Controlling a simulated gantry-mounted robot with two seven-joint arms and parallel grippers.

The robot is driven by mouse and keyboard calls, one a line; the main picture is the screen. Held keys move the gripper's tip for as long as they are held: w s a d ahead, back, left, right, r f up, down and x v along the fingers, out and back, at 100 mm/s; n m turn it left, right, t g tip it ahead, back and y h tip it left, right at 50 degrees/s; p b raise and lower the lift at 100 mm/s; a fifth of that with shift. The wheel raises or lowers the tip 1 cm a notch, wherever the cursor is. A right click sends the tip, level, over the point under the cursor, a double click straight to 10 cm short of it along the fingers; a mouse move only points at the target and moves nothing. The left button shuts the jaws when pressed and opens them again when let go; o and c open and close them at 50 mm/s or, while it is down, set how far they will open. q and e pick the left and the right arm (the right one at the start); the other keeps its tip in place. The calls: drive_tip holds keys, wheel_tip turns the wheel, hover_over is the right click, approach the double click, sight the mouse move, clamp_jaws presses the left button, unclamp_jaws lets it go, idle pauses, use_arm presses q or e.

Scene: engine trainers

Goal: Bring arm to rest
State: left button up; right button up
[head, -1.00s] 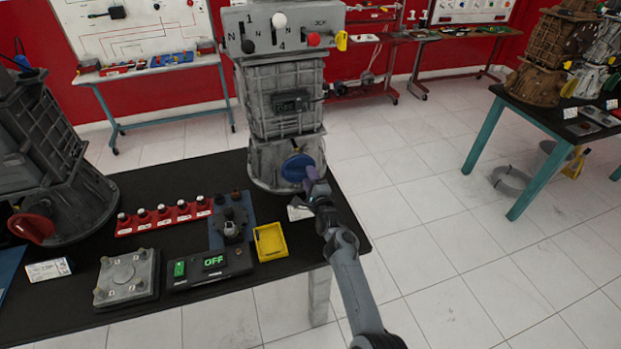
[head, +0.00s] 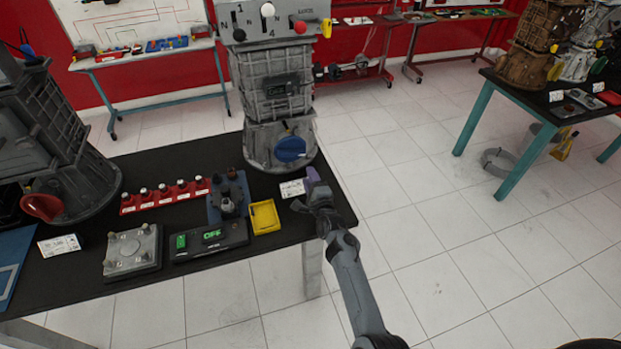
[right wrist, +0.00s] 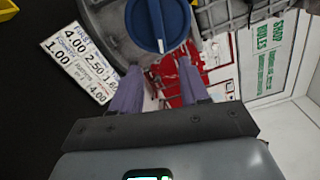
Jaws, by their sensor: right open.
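My right gripper (head: 308,180) is at the right edge of the black table (head: 75,291), in front of the grey transmission housing (head: 269,92). In the right wrist view its two purple fingers (right wrist: 158,88) are apart with nothing between them. The blue round knob (head: 290,149) is low on the housing's front, a short way beyond the fingertips; it also shows in the right wrist view (right wrist: 158,22). The knob's white mark points down. My left gripper is not in view.
A white label card (head: 292,188) lies by my right gripper. A yellow tray (head: 264,216), a black box reading OFF (head: 211,240), a red strip of several knobs (head: 165,195) and a grey plate (head: 132,250) lie on the table. Open floor lies to the right.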

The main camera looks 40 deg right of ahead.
drive_tip(key=s+a+f+n+g+y, duration=0.15)
drive_tip(key=s+a+n+g, duration=0.5)
drive_tip(key=s, duration=0.75)
drive_tip(key=s+a+n+g+y, duration=0.3)
drive_tip(key=s+a+n, duration=0.4)
drive_tip(key=s+n, duration=0.6)
drive_tip(key=s+a+f+n+g+y, duration=0.15)
drive_tip(key=s+a+n+g, duration=0.45)
drive_tip(key=s, duration=0.9)
wheel_tip(320, 180, up, 32)
drive_tip(key=w+n+t+p, duration=0.1)
drive_tip(key=t+p, duration=0.1)
drive_tip(key=p, duration=2.9)
drive_tip(key=shift+w+a, duration=0.2)
drive_tip(key=shift+a, duration=0.2)
drive_tip(key=shift+f, duration=0.1)
